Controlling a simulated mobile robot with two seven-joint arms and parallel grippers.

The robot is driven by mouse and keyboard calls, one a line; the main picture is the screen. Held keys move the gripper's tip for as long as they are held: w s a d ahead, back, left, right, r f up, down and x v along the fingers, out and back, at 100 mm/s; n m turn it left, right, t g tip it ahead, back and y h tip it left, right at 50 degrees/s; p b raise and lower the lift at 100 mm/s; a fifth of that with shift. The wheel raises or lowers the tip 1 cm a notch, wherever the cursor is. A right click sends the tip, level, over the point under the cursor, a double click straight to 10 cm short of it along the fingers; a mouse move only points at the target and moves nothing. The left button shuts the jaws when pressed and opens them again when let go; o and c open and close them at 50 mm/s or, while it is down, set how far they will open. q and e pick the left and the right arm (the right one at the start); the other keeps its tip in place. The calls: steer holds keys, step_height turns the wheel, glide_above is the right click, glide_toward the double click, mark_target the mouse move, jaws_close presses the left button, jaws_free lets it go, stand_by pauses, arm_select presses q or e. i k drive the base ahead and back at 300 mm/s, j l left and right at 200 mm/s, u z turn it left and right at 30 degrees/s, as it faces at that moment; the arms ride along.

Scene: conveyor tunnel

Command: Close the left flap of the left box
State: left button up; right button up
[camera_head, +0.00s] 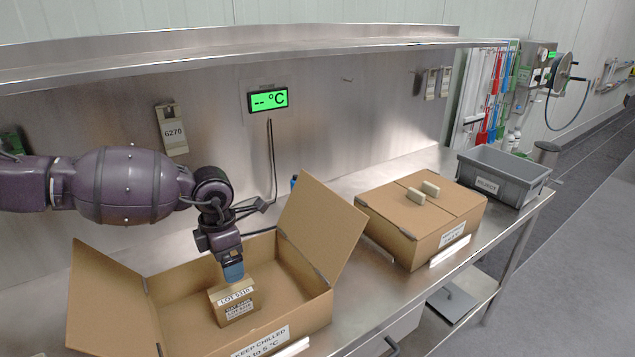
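The left box (290,325) is an open cardboard box on the steel table, labelled "KEEP CHILLED". Its left flap (105,298) stands up, leaning outward to the left. Its right flap (322,228) also stands up, leaning to the right. A small carton (236,305) marked "LOT" is inside the box. My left gripper (232,273) points down into the box, its blue fingertips at the carton's top back edge. One finger hides the other, so I cannot tell whether it grips the carton. My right gripper is out of view.
A second cardboard box (418,250) stands to the right, its flaps shut, with two small light blocks on top. A grey bin (500,180) is at the table's far right end. A steel shelf (250,50) runs above the table.

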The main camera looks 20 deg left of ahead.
mark_target(108, 315)
steer(key=k+l, duration=0.8)
steer(key=k, duration=0.05)
